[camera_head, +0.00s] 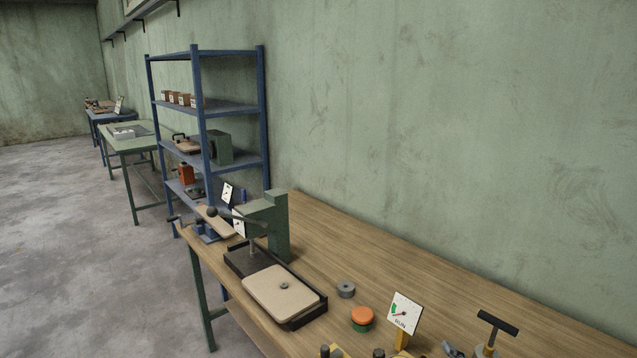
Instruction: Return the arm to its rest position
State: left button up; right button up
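Neither of my grippers shows in the head view, and no part of my arms can be made out. A wooden workbench (420,285) runs from the middle to the lower right. On it stands a green press (277,225) with a dark base. A tan board (283,290) with rounded corners lies on a black tray (312,312) in front of the press.
A grey ring (346,289), an orange-topped button (362,317) and a RUN dial sign (404,313) stand on the bench. A black T-handle (497,323) is at lower right. A blue shelf rack (200,130) stands behind. Grey floor (70,230) is clear at left.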

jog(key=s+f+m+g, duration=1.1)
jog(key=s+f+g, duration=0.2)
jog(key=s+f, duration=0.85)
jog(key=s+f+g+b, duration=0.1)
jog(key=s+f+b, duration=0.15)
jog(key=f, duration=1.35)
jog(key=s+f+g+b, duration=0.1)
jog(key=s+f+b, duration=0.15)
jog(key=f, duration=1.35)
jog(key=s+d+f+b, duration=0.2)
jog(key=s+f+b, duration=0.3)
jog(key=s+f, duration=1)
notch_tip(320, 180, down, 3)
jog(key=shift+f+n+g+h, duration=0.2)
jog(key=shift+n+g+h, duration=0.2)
